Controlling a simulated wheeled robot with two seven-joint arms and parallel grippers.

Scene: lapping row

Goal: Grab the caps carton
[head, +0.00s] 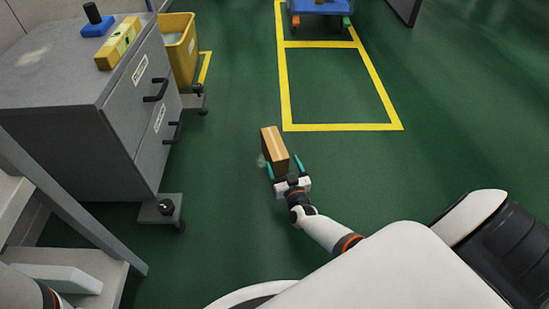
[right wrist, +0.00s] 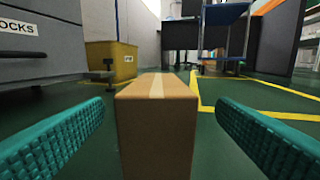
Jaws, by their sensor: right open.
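The caps carton (head: 274,148) is a brown cardboard box with a paler tape strip along its top. It stands on the green floor, and in the right wrist view the carton (right wrist: 157,120) is upright and centred ahead. My right gripper (head: 284,167) is open at the carton's near end. In the right wrist view its two teal ridged fingers (right wrist: 160,135) are spread wide, one on each side of the carton, with gaps between. Part of my left arm shows at the bottom left of the head view, but its gripper is not in view.
A grey drawer cabinet (head: 122,123) on castors stands left, with a yellow box (head: 118,43) and a blue block (head: 97,26) on top. A yellow bin (head: 179,48) is behind it. Yellow floor lines (head: 342,127) and a blue cart (head: 320,6) lie beyond. Floor right of the carton is clear.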

